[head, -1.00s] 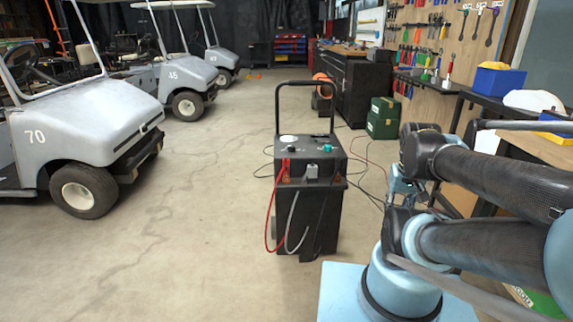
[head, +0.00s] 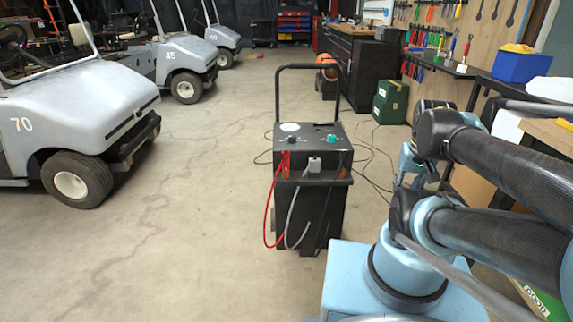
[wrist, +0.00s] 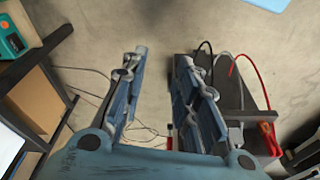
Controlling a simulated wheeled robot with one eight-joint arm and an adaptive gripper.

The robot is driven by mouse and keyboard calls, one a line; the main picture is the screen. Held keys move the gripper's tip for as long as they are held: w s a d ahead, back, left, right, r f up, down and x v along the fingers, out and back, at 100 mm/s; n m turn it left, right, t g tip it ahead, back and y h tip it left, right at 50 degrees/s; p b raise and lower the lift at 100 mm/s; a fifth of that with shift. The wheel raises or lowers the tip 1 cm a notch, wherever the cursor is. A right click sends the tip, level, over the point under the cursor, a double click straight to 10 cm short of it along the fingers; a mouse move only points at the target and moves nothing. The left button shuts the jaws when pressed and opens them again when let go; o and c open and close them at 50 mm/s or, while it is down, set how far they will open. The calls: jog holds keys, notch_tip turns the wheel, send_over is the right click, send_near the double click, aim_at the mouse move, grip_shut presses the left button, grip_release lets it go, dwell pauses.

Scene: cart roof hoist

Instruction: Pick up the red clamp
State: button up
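A black charger cart (head: 312,210) with a tall handle stands on the floor at the middle of the head view. The red clamp (head: 285,160) appears small at the upper left of its front, with a red cable looping down from it.
Golf carts (head: 75,125) stand along the left. A workbench (head: 357,75), a green box (head: 391,100) and a blue bin (head: 520,65) are at the right. Dark cables (head: 372,170) lie on the floor right of the charger. The floor left of it is clear.

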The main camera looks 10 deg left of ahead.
jog(key=w+a+r+m+y, duration=0.1)
jog(key=w+a+r+m, duration=0.3)
jog(key=w+a+r, duration=0.3)
jog(key=m+g+y, duration=0.2)
jog(key=m+g, duration=0.1)
jog(key=m, duration=0.8)
send_over(286, 152)
jog(key=w+d, duration=0.1)
jog(key=d, duration=0.2)
jog(key=x, duration=1.1)
jog(key=shift+f, duration=0.25)
jog(key=shift+x, duration=2.9)
jog(key=shift+d, duration=0.1)
jog(key=shift+c, duration=0.5)
grip_shut()
